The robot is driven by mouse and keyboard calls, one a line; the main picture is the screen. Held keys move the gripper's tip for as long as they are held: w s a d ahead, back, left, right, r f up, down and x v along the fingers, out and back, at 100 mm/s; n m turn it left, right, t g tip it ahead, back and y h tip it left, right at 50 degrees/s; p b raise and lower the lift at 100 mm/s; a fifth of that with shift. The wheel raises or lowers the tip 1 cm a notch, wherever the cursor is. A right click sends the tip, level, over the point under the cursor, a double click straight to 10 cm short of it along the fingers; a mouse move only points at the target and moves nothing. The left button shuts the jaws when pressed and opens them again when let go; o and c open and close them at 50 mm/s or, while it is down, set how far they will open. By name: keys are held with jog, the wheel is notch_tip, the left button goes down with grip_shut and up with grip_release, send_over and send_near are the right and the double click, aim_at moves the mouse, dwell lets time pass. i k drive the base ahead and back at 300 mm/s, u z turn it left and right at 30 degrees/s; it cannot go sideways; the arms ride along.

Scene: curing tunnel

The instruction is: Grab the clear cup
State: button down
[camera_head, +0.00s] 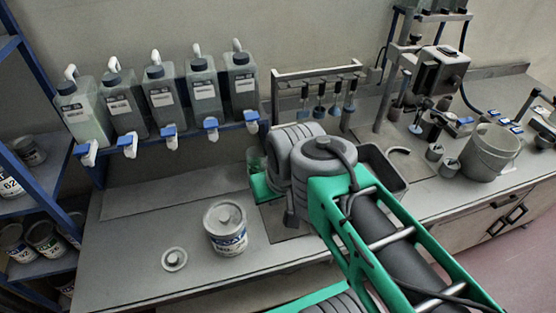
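My arm reaches in from the lower right, and its thick grey joints cover the middle of the counter. Only a green part of my gripper (264,188) shows, just left of those joints; its fingertips are mostly hidden. A small see-through, greenish shape, which looks like the clear cup (255,160), stands right behind and above this green part. Its lower part and right side are hidden. I cannot tell whether my gripper touches it or is around it.
A labelled can (227,229) and a small round lid (174,259) stand on the counter (125,270) to the left. Several jugs (159,95) with taps line a rack behind. A grey bin (383,170) lies right of my arm, a bucket (490,152) farther right.

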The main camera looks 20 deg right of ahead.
aim_at(255, 155)
jog(key=k, duration=0.9)
jog(key=u, duration=1.3)
jog(key=i, duration=1.2)
jog(key=u, duration=0.05)
